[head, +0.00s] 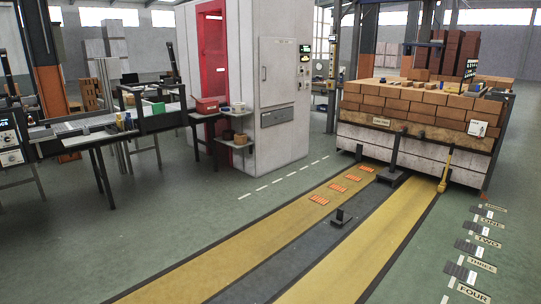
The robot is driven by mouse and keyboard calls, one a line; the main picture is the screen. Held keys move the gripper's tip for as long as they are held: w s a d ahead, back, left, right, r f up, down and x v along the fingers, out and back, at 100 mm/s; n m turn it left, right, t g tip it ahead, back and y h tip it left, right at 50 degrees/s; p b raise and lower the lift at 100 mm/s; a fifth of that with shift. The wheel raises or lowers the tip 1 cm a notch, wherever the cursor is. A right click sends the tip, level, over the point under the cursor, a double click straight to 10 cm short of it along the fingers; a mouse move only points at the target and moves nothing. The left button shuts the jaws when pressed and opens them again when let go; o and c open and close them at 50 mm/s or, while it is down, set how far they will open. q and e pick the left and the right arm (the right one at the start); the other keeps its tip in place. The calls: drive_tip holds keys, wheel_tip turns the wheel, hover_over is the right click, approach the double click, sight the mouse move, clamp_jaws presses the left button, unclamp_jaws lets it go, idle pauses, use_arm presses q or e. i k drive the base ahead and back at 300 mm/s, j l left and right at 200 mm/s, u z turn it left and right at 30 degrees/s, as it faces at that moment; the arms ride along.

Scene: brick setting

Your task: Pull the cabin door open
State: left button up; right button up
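The cabin (285,135) is a tall white booth left of the picture's middle, standing some way off across the floor. A tall red door (222,88) with a window-like panel is on its left face. It looks shut, but I cannot tell for sure. The cabin's right face has a white panel with a small dark handle (263,74) and a grey box-like plate (277,116) below it. A small table partly hides the lower part of the red side. Neither of my grippers is in view.
Workbenches (85,138) fill the left. A brick stack (420,100) on a white car stands right, a yellow-handled tool (445,170) leaning there. Green floor (170,215) in front is clear.

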sight(277, 55)
drive_tip(key=i, duration=6.25)
